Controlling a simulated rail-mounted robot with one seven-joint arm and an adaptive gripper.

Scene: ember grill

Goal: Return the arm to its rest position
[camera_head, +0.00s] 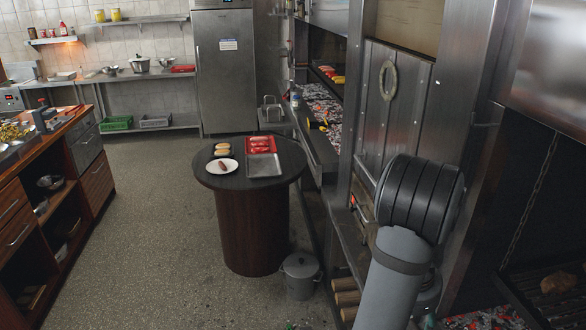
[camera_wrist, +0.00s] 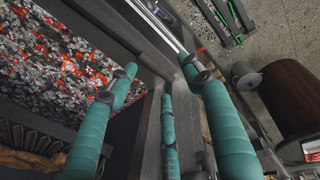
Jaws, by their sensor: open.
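My gripper (camera_wrist: 157,74) shows in the wrist view with its teal fingers spread apart and nothing between them. It hangs beside the ember bed (camera_wrist: 50,65), which lies on the left in that view. A dark metal rail (camera_wrist: 105,35) runs along the ember bed, close to the fingers. In the head view my arm (camera_head: 395,280) rises at the lower right, in front of the steel grill housing. The gripper itself is hidden there.
The round table (camera_head: 283,172) holds a red tray (camera_head: 247,145) of sausages, an empty metal tray (camera_head: 264,166) and a white plate (camera_head: 210,166) with a sausage. A grey bin (camera_head: 300,277) stands beside its base. A wooden counter (camera_head: 70,190) is at left. Floor between is clear.

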